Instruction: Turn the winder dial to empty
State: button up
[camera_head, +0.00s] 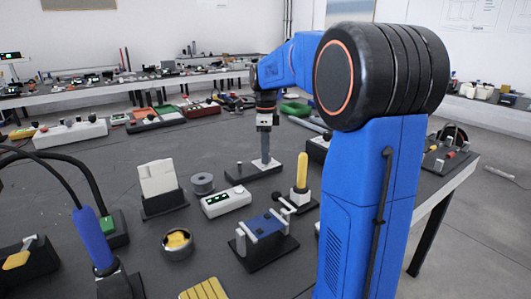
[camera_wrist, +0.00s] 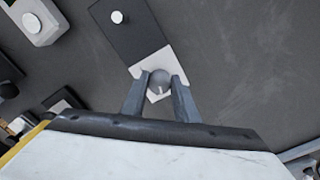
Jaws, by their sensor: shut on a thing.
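The winder dial (camera_wrist: 159,78) is a small grey round knob with a pale pointer mark, seen in the wrist view. It sits on a white plate (camera_wrist: 143,62) at one end of a black base (camera_wrist: 126,32). A white round button (camera_wrist: 117,17) is at the base's other end. My gripper (camera_wrist: 160,84) has a finger on each side of the dial and is shut on it. In the head view, my gripper (camera_head: 265,160) points straight down onto the black base (camera_head: 240,174). The dial is hidden there by the fingers. I cannot read any label by it.
A white box with a green display (camera_head: 226,204), a grey spool (camera_head: 203,183) and a yellow-handled lever (camera_head: 302,172) stand close by. A blue device (camera_head: 264,227) is nearer the front. Bare dark tabletop (camera_head: 130,150) lies to the left.

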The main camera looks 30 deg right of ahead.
jog(key=n, duration=1.2)
jog(key=shift+s+n, duration=0.1)
jog(key=shift+n, duration=0.3)
jog(key=n, duration=1.1)
jog(key=shift+s+d+n, duration=0.1)
jog(key=shift+n, duration=0.3)
jog(key=n, duration=0.6)
jog(key=shift+d, duration=0.1)
jog(key=n, duration=0.5)
jog(key=shift+n, duration=0.4)
jog(key=n, duration=1.2)
jog(key=shift+w+r, duration=0.1)
jog(key=shift+w, duration=0.1)
jog(key=shift+n, duration=0.3)
